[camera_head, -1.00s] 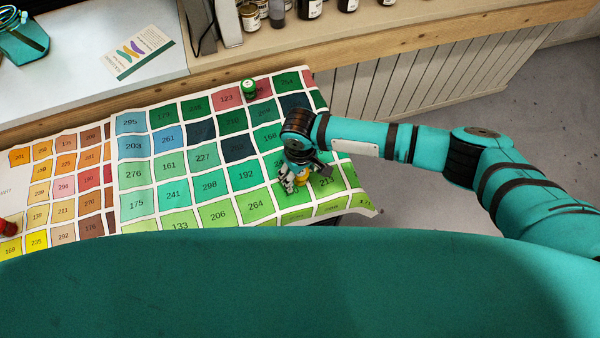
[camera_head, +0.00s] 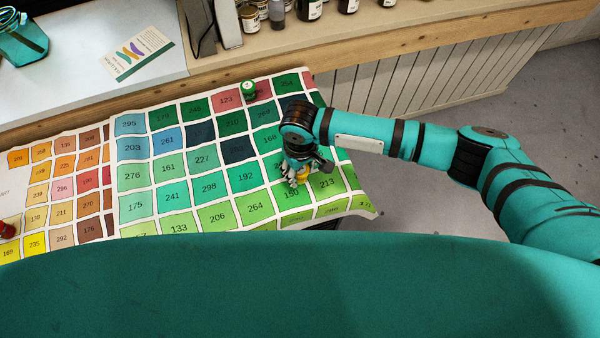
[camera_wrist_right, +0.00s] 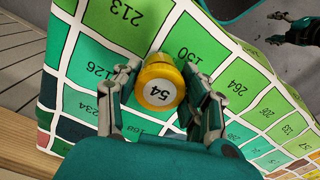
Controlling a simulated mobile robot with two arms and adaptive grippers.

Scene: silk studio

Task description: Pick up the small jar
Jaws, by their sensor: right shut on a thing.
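The small jar is yellow with a white round label reading 54; it shows in the right wrist view (camera_wrist_right: 160,88) between my right gripper's fingers (camera_wrist_right: 163,100). In the head view my right gripper (camera_head: 298,174) points down over the right part of the colour chart cloth (camera_head: 262,208). A bit of the yellow jar (camera_head: 304,175) shows there beside the fingers. The gripper is shut on the jar. Whether the jar is clear of the cloth is hard to tell. My left gripper is not in the head view.
A green-lidded jar (camera_head: 249,91) stands at the far side of the chart, and a red jar (camera_head: 8,229) at the left edge. Several jars and bottles line the wooden shelf (camera_head: 330,24) behind. The chart's middle is clear.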

